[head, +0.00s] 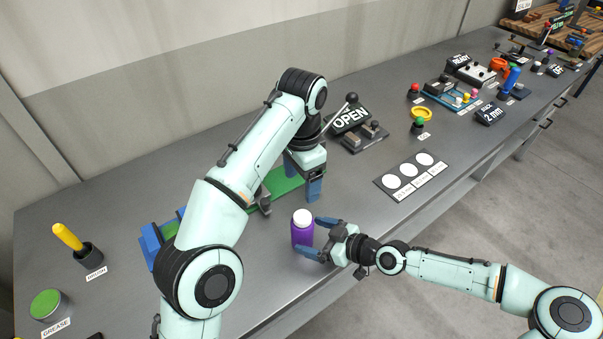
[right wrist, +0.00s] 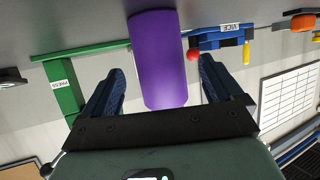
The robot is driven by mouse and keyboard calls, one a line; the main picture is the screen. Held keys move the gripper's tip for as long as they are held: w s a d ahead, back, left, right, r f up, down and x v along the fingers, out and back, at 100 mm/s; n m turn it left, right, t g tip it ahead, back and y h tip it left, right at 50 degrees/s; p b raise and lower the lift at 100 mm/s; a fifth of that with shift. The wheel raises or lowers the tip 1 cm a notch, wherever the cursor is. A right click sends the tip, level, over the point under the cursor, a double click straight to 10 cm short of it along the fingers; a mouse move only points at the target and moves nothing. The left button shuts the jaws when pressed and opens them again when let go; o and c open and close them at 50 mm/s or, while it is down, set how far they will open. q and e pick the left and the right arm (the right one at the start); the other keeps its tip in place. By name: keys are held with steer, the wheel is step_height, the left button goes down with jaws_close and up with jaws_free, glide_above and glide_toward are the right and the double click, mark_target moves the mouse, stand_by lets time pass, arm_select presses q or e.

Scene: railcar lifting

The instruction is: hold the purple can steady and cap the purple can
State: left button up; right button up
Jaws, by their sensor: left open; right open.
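The purple can (head: 302,234) stands upright on the grey bench, with a white top (head: 302,217); whether this is a cap or the can's own end, I cannot tell. My right gripper (head: 317,237) is open at the can's right side. In the right wrist view the can (right wrist: 158,60) appears between the two blue fingers of my right gripper (right wrist: 160,85), with gaps on both sides. My left gripper (head: 302,180) is open above the bench, behind the can and apart from it. No separate cap can be made out.
A green press (right wrist: 65,90) and a blue vice (right wrist: 225,40) show in the right wrist view. An OPEN sign (head: 350,118) and a panel with white discs (head: 411,176) lie to the right. A yellow-handled tool (head: 68,237) stands at left. The bench's front edge is close to the can.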

steer(key=v, duration=0.9)
steer(key=shift+d+p, duration=0.2)
steer(key=shift+p, duration=0.1)
steer(key=shift+s, duration=0.1)
